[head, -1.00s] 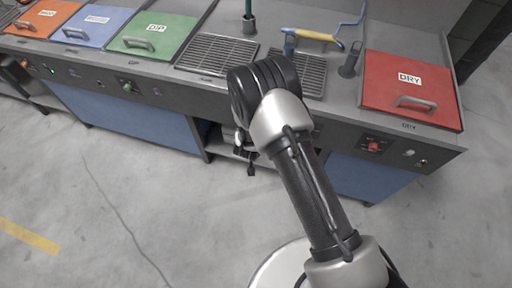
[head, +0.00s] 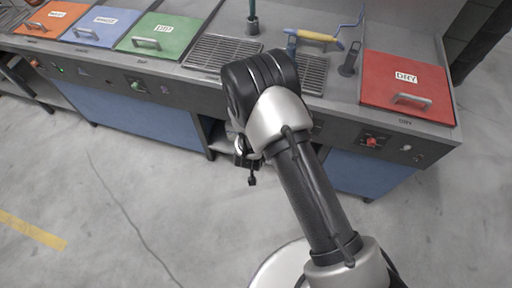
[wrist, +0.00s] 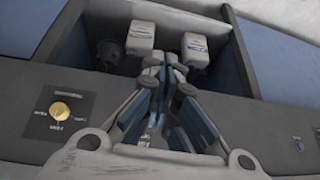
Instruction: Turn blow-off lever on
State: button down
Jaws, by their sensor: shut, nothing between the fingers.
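A blue fitting with a yellow lever-like handle (head: 316,36) stands at the back of the bench, beside a blue bent pipe (head: 349,28); I cannot tell for certain that this is the blow-off lever. My gripper (head: 250,178) hangs in front of the bench's open middle bay, partly hidden by my wrist. In the wrist view my gripper (wrist: 165,62) is shut and empty, its fingers pointing toward the open bay. A brass knob (wrist: 62,111) on a dark labelled plate is at the left of the panel, apart from the fingers.
The bay holds white-topped containers (wrist: 194,49). A blue button (wrist: 299,144) is on the panel at right. On the bench are a red DRY lid (head: 408,84), a green lid (head: 160,33) and a drain grate (head: 222,50). The floor in front is clear.

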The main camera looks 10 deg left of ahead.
jog(key=s, duration=0.1)
jog(key=s+r, duration=0.1)
jog(key=s, duration=0.1)
jog(key=s+p, duration=0.1)
jog(key=shift+s+d+r, duration=0.15)
jog(key=shift+s+r, duration=0.15)
jog(key=shift+s, duration=0.05)
jog(key=w+d+r+g+y, duration=0.1)
jog(key=w+d+r, duration=0.1)
jog(key=r, duration=0.9)
jog(key=w+d+r+y, duration=0.1)
jog(key=w+r, duration=0.2)
jog(key=r, duration=0.8)
jog(key=s+d+r, duration=0.4)
jog(key=d+r, duration=0.5)
jog(key=r, duration=0.5)
jog(key=s+d+r+h, duration=0.1)
jog(key=s+d+r, duration=0.3)
jog(key=s+d, duration=0.3)
jog(key=s+d+r+h, duration=0.1)
jog(key=s+d+r, duration=0.3)
jog(key=s+d, duration=0.3)
jog(key=s, duration=0.2)
jog(key=shift+s+r+h, duration=0.25)
jog(key=shift+s+h, duration=0.05)
jog(key=shift+s, duration=0.1)
